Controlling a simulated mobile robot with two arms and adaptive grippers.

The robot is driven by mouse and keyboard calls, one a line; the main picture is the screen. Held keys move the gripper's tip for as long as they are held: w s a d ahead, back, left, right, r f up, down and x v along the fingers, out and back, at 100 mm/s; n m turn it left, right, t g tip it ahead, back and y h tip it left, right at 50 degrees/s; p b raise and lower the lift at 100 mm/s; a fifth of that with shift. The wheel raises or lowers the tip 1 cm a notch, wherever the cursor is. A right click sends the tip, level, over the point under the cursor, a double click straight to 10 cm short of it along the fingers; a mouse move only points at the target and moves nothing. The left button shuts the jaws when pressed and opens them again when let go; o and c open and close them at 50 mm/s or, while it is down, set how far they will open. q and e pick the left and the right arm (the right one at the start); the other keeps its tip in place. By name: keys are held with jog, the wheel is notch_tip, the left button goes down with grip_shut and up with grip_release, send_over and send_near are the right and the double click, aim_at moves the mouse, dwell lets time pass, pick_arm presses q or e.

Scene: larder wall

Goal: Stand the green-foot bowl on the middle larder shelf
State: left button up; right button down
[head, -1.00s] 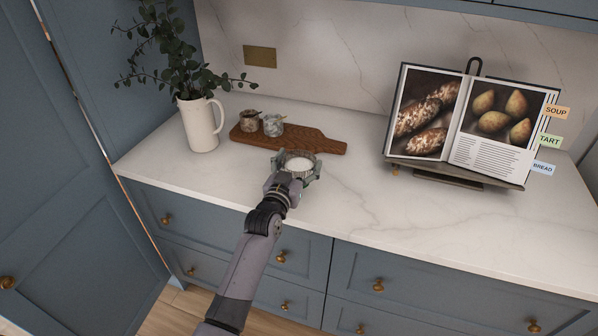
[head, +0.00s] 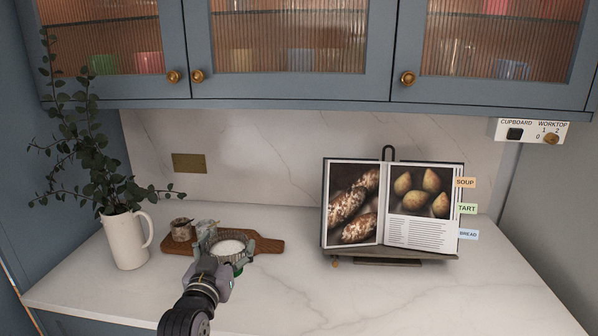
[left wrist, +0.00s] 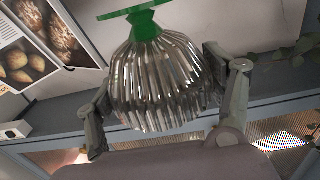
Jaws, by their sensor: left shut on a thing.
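The green-foot bowl (head: 231,246) is ribbed and glassy, with a pale inside, and my left gripper (head: 226,254) is shut on it in front of the wooden board. In the left wrist view the bowl (left wrist: 160,85) sits between the two fingers, its green foot (left wrist: 146,25) toward the top of that picture. In the head view its rim faces up and a bit of green shows below. It looks held above the worktop, but the height is hard to judge. I cannot make out the middle larder shelf. My right gripper is not in view.
A cookbook on a stand (head: 392,205) is to the right. Glass-fronted wall cupboards (head: 290,92) hang shut above. The front right worktop is clear.

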pick_arm(q)
jog(key=s+f, duration=0.4)
jog(key=s, duration=1)
jog(key=s+f, duration=0.5)
jog(key=s, duration=0.8)
jog(key=shift+s+d+n+y, duration=0.3)
jog(key=shift+s+d, duration=0.05)
jog(key=shift+w, duration=0.1)
